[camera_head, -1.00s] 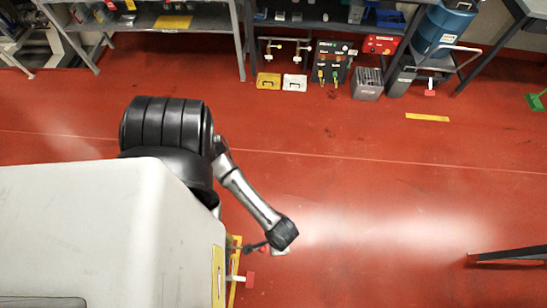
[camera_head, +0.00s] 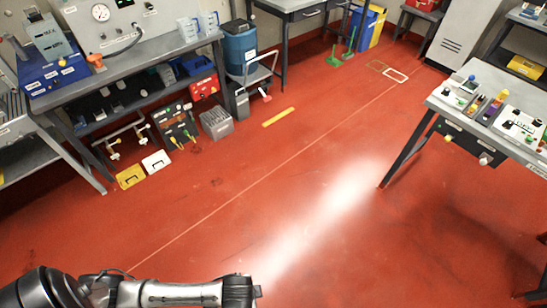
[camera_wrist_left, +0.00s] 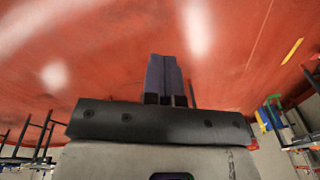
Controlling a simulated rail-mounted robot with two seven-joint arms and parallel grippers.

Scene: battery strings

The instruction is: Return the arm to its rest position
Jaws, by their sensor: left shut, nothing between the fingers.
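My left arm (camera_head: 165,294) lies across the lower left edge of the head view, above the red floor. Its far end is a dark part near the bottom edge, and I cannot make out the fingers there. In the left wrist view, my left gripper (camera_wrist_left: 164,62) shows with its two dark fingers together, shut and empty. Nothing touches the fingers; only red floor shows beyond them. My right gripper is not in view.
A workbench (camera_head: 128,62) with a gauge panel stands at the upper left. A table (camera_head: 457,122) with devices stands at the right. A blue drum (camera_head: 240,45) and a grey cabinet (camera_head: 470,42) stand at the back. The red floor (camera_head: 255,190) between them is clear.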

